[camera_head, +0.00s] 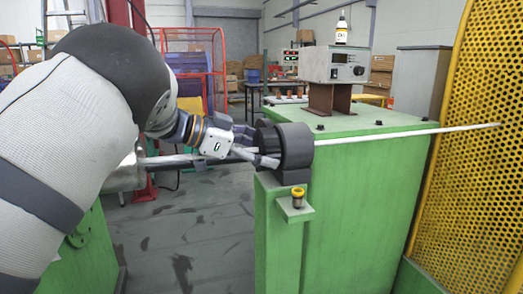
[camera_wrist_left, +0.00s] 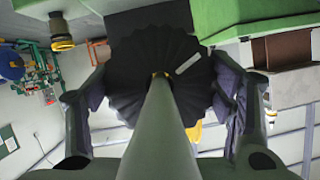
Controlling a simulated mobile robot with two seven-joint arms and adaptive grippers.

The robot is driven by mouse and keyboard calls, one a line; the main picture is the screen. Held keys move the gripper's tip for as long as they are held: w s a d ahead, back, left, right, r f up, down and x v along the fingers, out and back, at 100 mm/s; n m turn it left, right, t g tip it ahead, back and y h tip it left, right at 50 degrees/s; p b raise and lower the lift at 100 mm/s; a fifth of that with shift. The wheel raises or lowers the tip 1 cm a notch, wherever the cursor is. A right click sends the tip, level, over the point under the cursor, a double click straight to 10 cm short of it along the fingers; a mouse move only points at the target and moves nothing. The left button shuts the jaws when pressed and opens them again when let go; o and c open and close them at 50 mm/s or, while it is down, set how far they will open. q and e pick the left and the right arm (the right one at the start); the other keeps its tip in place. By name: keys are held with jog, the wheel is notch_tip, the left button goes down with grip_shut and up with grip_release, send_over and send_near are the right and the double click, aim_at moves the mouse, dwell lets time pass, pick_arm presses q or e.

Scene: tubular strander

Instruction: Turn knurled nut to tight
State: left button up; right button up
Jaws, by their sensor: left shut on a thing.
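The knurled nut is a dark, ridged round piece; in the left wrist view the nut (camera_wrist_left: 135,72) sits between the two fingers, with a pale mark on its face at the upper right. A grey rod runs from its centre toward the camera. In the head view the nut is mostly hidden by my fingers at the left side of a black holder (camera_head: 295,147) on a green cabinet (camera_head: 350,190). My left gripper (camera_head: 258,147) comes in from the left and is shut on the nut; its fingers (camera_wrist_left: 163,90) lie on either side. My right gripper is not in view.
A thin pale rod (camera_head: 410,132) extends right from the holder toward a yellow perforated guard (camera_head: 475,150). A yellow-topped fitting (camera_head: 297,196) stands on a small bracket below the holder.

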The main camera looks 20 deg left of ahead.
pick_arm(q)
jog(key=m+t+y, duration=0.1)
jog(key=m+t, duration=0.1)
jog(key=m, duration=0.2)
jog(key=m+t, duration=0.2)
jog(key=m, duration=0.2)
jog(key=shift+t, duration=0.4)
jog(key=m+t, duration=0.1)
jog(key=m, duration=0.2)
jog(key=m+t+h, duration=0.1)
jog(key=m, duration=0.1)
jog(key=shift+m, duration=0.4)
jog(key=m+h, duration=0.1)
jog(key=m, duration=0.2)
jog(key=m+t+h, duration=0.1)
jog(key=m, duration=0.2)
jog(key=shift+r, duration=0.1)
jog(key=shift+m, duration=0.3)
jog(key=o, duration=1.2)
jog(key=shift+c, duration=0.2)
